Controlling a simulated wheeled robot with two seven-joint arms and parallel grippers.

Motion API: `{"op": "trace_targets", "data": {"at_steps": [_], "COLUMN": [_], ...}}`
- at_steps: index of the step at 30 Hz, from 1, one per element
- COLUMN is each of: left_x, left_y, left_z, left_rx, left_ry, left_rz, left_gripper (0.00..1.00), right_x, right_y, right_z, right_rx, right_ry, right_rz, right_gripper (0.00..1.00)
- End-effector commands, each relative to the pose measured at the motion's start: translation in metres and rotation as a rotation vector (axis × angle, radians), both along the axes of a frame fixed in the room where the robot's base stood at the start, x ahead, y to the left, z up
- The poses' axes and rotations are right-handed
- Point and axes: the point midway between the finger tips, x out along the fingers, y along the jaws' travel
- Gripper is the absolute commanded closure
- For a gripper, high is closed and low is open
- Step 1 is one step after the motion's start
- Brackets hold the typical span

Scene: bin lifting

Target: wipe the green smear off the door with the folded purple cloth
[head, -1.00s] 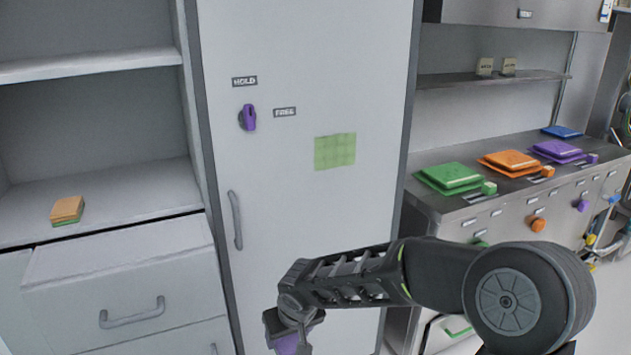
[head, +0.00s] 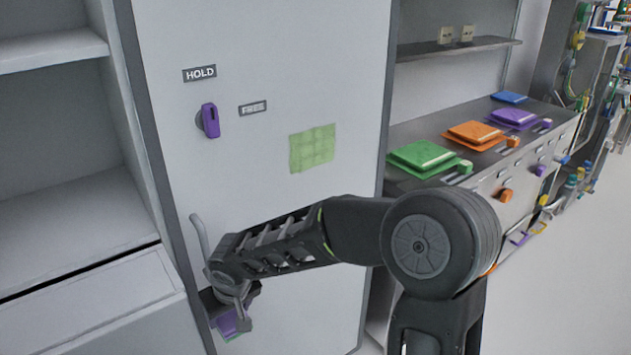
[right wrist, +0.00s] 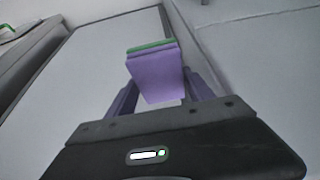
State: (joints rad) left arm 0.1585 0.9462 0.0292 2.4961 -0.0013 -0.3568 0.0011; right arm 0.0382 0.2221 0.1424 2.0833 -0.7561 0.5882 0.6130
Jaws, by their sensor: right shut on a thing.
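The green smear (head: 312,148) is a square patch on the pale door (head: 290,60), right of the purple knob. My right gripper (head: 230,316) is low in front of the door, below and left of the smear and apart from it. It is shut on the folded purple cloth (head: 228,325). In the right wrist view the cloth (right wrist: 157,78) sticks out between the two fingers, with a green layer along its far edge. Whether the cloth touches the door is unclear. My left gripper is out of view.
The door has a purple knob (head: 210,121), a HOLD label (head: 200,73) and a grey handle (head: 199,236), partly behind my right arm. Open shelves (head: 60,210) stand left. A counter (head: 400,177) on the right bears green, orange, purple and blue pads.

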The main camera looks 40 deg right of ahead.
Motion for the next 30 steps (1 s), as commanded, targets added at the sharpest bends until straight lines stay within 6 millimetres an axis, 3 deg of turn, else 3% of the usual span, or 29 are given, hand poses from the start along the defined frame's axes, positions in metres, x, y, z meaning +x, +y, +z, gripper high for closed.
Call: {"op": "trace_targets", "data": {"at_steps": [5, 11, 20, 24, 30], "left_x": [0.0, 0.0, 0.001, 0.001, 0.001], "left_y": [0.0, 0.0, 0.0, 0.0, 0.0], "left_z": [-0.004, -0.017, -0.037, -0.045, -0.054], "left_rx": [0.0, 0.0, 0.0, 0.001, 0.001], "left_ry": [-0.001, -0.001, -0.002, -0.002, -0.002], "left_rz": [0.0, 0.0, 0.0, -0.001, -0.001], "left_gripper": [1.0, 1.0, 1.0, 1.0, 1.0], "right_x": [0.003, 0.011, 0.02, 0.019, 0.01], "right_y": [-0.008, -0.042, -0.103, -0.129, -0.169], "right_z": [0.005, 0.029, 0.099, 0.136, 0.18], "right_rx": [0.024, 0.181, 0.78, 1.119, 1.469], "right_ry": [0.018, 0.106, 0.122, -0.019, -0.304], "right_rz": [-0.079, -0.447, -1.187, -1.447, -1.658], "right_gripper": [0.71, 0.71, 0.71, 0.71, 0.71]}}
